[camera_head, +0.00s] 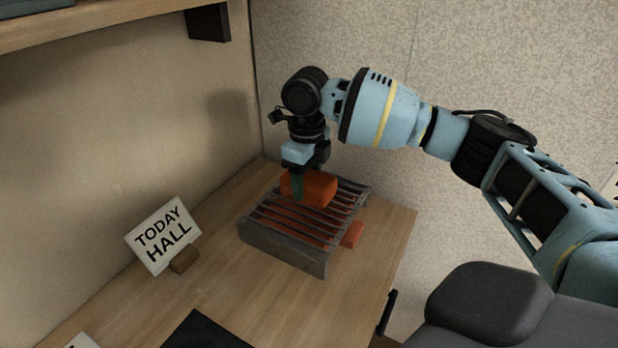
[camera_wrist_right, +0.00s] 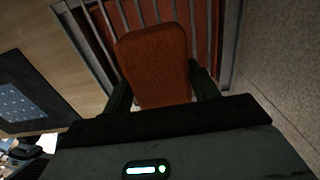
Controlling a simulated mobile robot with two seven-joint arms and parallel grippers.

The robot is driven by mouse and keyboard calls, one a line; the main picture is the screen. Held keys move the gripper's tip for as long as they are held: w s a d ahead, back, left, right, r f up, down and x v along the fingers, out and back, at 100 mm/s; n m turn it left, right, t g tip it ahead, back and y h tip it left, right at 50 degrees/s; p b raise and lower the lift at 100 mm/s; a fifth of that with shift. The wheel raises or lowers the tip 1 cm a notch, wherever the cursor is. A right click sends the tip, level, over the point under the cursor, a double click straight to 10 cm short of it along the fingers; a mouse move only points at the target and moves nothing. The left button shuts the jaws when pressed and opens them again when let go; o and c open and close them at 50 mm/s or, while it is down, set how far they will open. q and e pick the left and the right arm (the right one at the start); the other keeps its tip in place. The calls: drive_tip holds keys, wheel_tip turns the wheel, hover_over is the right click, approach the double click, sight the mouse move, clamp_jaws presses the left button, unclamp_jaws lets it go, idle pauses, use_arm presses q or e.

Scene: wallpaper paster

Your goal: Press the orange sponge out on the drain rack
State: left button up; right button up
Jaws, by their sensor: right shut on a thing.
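The orange sponge (camera_head: 316,187) is at the top of the drain rack (camera_head: 284,246), over its far part. In the right wrist view the sponge (camera_wrist_right: 155,62) sits between my two dark fingers, above the bars of the rack (camera_wrist_right: 229,40). My right gripper (camera_head: 309,186) points down and is shut on the sponge. I cannot tell whether the sponge's underside touches the bars. An orange-red tray (camera_head: 353,235) shows under the rack, sticking out at its right side. My left gripper is not in view.
A card reading "TODAY HALL" (camera_head: 163,236) stands in a small wooden block left of the rack. A dark flat thing (camera_head: 203,333) lies at the front of the wooden table (camera_head: 230,300). Walls rise behind and left, with a shelf (camera_head: 60,25) above.

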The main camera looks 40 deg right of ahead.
wheel_tip(320, 180, up, 2)
drive_tip(key=shift+r+p, duration=0.2)
drive_tip(key=shift+p, duration=0.75)
drive_tip(key=shift+r+p, duration=0.8)
drive_tip(key=shift+p, duration=0.05)
drive_tip(key=shift+f, duration=0.1)
